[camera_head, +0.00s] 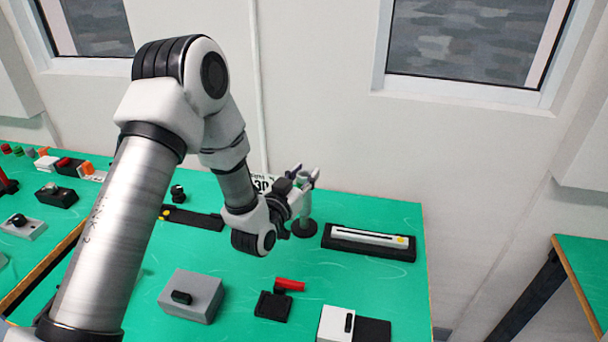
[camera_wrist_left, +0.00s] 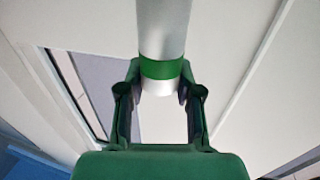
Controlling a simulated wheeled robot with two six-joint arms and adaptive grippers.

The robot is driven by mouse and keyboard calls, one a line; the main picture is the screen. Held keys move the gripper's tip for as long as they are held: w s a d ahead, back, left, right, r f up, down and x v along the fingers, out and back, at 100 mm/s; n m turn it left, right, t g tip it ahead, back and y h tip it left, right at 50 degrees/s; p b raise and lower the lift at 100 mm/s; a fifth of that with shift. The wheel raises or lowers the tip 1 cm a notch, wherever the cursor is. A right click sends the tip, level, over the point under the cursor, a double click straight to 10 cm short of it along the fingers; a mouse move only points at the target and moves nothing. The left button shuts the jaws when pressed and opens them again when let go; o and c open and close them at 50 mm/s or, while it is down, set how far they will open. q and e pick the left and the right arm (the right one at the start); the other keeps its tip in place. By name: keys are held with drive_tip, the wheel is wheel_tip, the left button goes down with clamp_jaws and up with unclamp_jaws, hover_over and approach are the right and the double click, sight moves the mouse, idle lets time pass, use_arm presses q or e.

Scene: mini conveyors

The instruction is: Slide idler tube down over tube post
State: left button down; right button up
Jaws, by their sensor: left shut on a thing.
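My left gripper (camera_head: 302,178) is at the back of the green table, above a round black base (camera_head: 304,229). A grey upright cylinder (camera_head: 305,207) stands between the fingers and that base. In the left wrist view my left gripper (camera_wrist_left: 160,78) is shut on the idler tube (camera_wrist_left: 163,25), a pale grey tube with a green band. One tube end shows between the fingers, and the other runs out of the picture at the top. I cannot tell the tube post apart from the tube, or whether the tube is around it. My right gripper is not in view.
A black tray (camera_head: 370,251) with a pale bar lies right of the base. A long black strip (camera_head: 192,218) lies to the left. In front are a grey box (camera_head: 192,296), a black block with a red piece (camera_head: 274,304) and a white box (camera_head: 336,323). The wall is close behind.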

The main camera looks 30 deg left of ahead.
use_arm(q)
drive_tip(key=shift+b, duration=0.35)
idle(1.1)
drive_tip(key=shift+f+b, duration=2.15)
drive_tip(key=shift+f, duration=0.35)
drive_tip(key=c, duration=0.7)
unclamp_jaws()
drive_tip(key=s, duration=0.7)
drive_tip(key=shift+s, duration=0.25)
drive_tip(key=shift+d, duration=0.1)
